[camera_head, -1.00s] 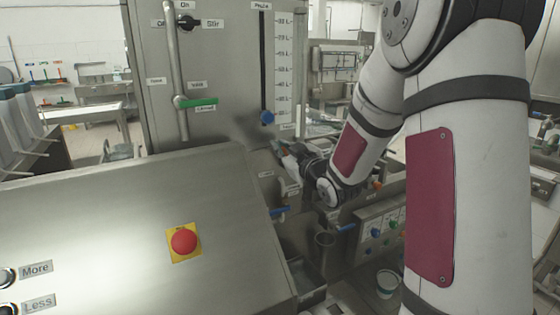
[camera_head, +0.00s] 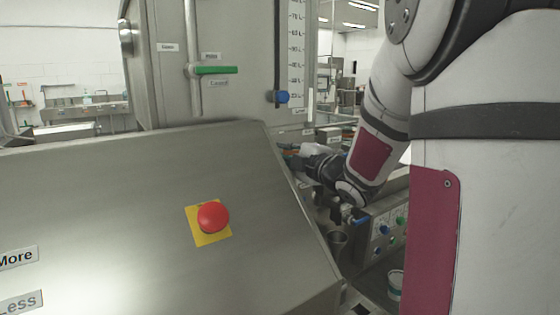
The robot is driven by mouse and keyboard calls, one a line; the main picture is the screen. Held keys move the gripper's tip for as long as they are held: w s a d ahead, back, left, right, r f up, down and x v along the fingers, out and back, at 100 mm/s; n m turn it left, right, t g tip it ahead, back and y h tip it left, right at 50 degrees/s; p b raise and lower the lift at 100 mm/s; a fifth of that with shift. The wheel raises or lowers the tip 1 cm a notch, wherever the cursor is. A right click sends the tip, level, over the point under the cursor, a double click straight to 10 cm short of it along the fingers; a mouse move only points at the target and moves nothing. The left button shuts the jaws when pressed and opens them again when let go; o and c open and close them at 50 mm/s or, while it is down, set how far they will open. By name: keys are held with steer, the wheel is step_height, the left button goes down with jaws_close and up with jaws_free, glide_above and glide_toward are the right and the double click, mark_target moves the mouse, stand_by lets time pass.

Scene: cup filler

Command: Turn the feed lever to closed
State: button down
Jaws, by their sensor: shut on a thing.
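A green lever (camera_head: 216,70) sticks out to the right from a vertical pipe on the grey machine, level, with small labels above and below it. The lower label seems to read "Closed". I cannot tell for sure that this is the feed lever. My gripper (camera_head: 288,152) is well to the right of and below it, behind the sloped panel's right edge. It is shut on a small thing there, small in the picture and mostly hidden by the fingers. A bit of orange and green shows at the fingertips. I cannot tell what the held thing is.
The sloped steel panel (camera_head: 110,200) fills the lower left, with a red stop button (camera_head: 213,216) on a yellow plate. A blue slider knob (camera_head: 282,97) is above my gripper. A metal cup (camera_head: 338,243) and a box with coloured knobs (camera_head: 385,235) are below right.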

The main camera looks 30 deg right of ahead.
steer(key=shift+a+f+n+b, duration=0.15)
steer(key=shift+f+n+b, duration=0.95)
steer(key=shift+b, duration=0.9)
steer(key=shift+r+n, duration=0.2)
steer(key=shift+n, duration=0.1)
steer(key=c, duration=1.6)
jaws_free()
steer(key=s, duration=1.2)
